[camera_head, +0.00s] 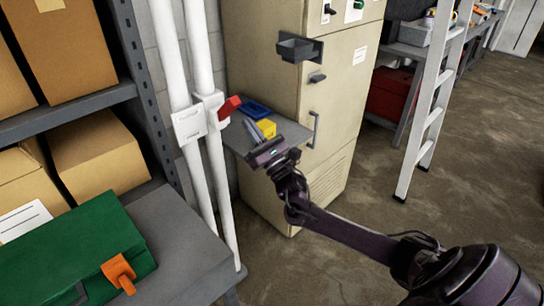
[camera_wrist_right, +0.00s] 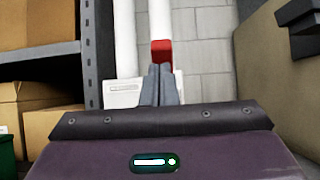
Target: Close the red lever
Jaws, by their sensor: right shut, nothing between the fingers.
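The red lever (camera_head: 229,106) sticks out up and to the right from a white valve body on the white pipes in the head view. In the right wrist view the red lever (camera_wrist_right: 162,52) stands just beyond my fingertips. My right gripper (camera_head: 254,141) is shut and empty, in front of the grey shelf and below and right of the lever. In the wrist view the right gripper's fingers (camera_wrist_right: 160,70) are together and overlap the lever's lower end; I cannot tell if they touch it. My left gripper is not in view.
A beige cabinet (camera_head: 330,100) stands right of the pipes, with a grey shelf (camera_head: 294,130) holding a blue tray (camera_head: 255,109) and a yellow box (camera_head: 267,128). A green case (camera_head: 75,250) lies at lower left. A white ladder (camera_head: 424,120) stands at right. Open floor lies between.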

